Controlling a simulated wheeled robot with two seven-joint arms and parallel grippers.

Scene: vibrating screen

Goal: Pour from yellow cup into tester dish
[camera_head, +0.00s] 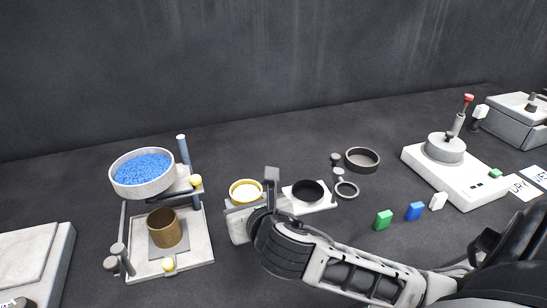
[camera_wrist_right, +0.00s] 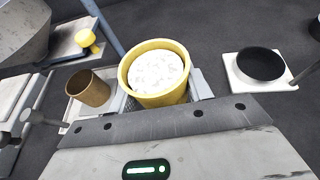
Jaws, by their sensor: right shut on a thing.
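The yellow cup (camera_head: 245,193) is upright with pale white material inside. It also shows in the right wrist view (camera_wrist_right: 160,99), between the fingers. My right gripper (camera_head: 256,199) is shut on the cup; its far side is partly hidden, and I cannot tell whether the cup's base touches the table. A dark round dish (camera_head: 308,192) on a white base stands just right of the gripper and shows in the right wrist view (camera_wrist_right: 261,65). It may be the tester dish; the pictures do not settle this. My left gripper is not in view.
On the left, a stand holds a bowl of blue grains (camera_head: 142,170) above a brown cup (camera_head: 163,229). A dark shallow dish (camera_head: 362,160) and a ring (camera_head: 346,190) lie right of centre. Green (camera_head: 383,220), blue (camera_head: 415,211) and white blocks stand before a white device (camera_head: 463,176).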

